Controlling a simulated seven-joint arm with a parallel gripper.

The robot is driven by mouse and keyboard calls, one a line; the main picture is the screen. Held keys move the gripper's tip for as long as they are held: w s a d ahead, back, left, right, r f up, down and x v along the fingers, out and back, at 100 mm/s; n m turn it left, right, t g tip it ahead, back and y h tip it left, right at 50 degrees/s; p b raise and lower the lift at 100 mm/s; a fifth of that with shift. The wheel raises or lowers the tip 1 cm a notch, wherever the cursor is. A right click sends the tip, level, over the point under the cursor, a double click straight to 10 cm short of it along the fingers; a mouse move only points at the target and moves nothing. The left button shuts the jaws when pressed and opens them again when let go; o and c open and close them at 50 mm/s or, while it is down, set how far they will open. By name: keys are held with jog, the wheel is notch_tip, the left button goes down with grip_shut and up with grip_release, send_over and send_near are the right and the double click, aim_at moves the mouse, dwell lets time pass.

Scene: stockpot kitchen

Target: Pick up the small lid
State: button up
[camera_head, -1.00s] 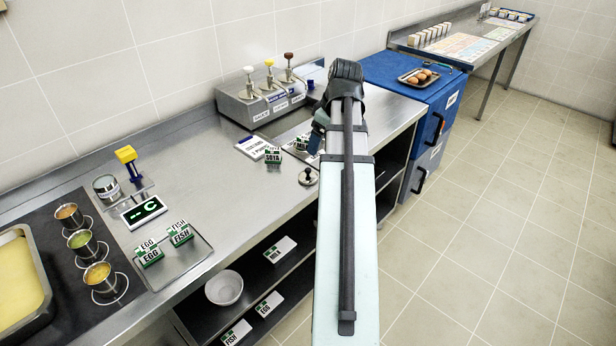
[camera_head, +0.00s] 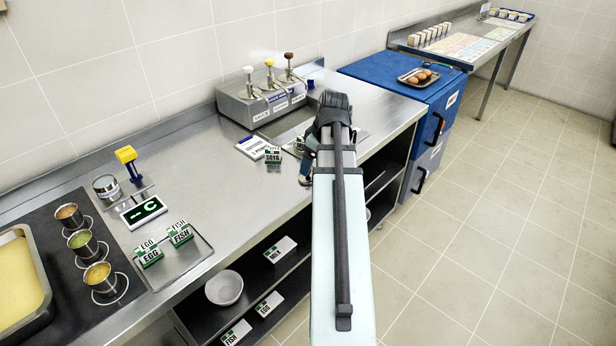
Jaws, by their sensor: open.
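The small lid, a round metal disc with a black knob, showed at the counter's front edge a second ago. It is now hidden behind my arm and gripper. My gripper (camera_head: 305,171) is at the end of the arm, low over the front edge of the counter, where the lid was seen. It is mostly masked by my own wrist, and only a dark, bluish part shows. The jaws are open. Whether they surround or touch the lid cannot be seen.
Just left of my gripper stands a SOYA label block (camera_head: 273,157) beside a white sign (camera_head: 252,147). A pump dispenser (camera_head: 268,100) stands behind. Egg and fish blocks sit on a tray (camera_head: 203,257) to the left. The counter's middle (camera_head: 200,180) is clear.

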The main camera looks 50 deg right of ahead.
jog(key=shift+x, duration=2.5)
jog(key=shift+w+a, duration=0.15)
jog(key=c, duration=0.9)
